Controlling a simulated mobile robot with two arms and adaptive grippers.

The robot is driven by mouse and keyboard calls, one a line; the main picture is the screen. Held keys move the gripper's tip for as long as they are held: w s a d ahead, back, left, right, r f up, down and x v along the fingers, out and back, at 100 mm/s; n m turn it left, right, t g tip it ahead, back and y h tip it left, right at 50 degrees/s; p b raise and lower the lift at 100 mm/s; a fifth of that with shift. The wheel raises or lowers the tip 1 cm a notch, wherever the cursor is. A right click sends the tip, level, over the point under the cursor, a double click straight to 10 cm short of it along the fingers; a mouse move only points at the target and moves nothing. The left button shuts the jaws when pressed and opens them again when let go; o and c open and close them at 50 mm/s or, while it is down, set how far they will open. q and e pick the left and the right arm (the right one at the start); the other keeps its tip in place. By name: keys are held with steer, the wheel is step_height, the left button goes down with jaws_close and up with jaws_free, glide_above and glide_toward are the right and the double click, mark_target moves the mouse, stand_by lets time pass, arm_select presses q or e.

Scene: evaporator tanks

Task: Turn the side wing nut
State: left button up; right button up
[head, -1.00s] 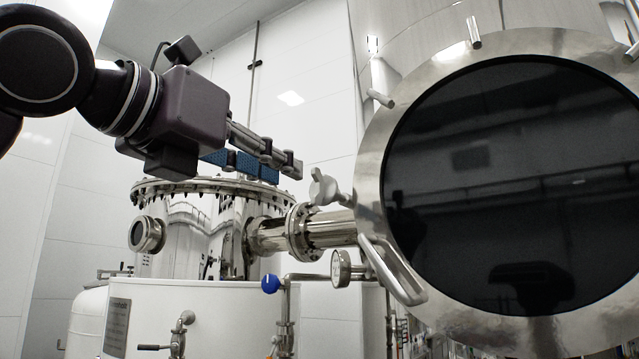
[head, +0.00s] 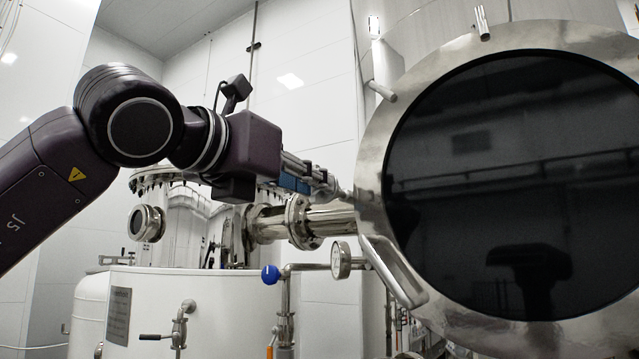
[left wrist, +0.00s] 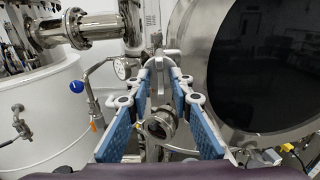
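The side wing nut (left wrist: 157,43) is a pale grey metal piece at the left edge of the big round door (head: 520,190). In the left wrist view it shows just beyond my fingertips, roughly between them. In the head view it is largely hidden behind my left gripper (head: 330,184). That gripper reaches right to the door's rim, and its fingers with blue pads stand apart in the left wrist view (left wrist: 160,75). I see nothing held between them. Whether a fingertip touches the wing nut I cannot tell. My right gripper is not in view.
A flanged steel pipe (head: 275,226) runs just below my left gripper. A round gauge (head: 341,260), a bent door handle (head: 395,270) and a blue knob (head: 270,274) sit lower. A white tank (head: 200,310) stands at the lower left.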

arm_select(q)
jaws_close()
steer(key=shift+n+b, duration=1.05)
steer(key=shift+n, duration=0.15)
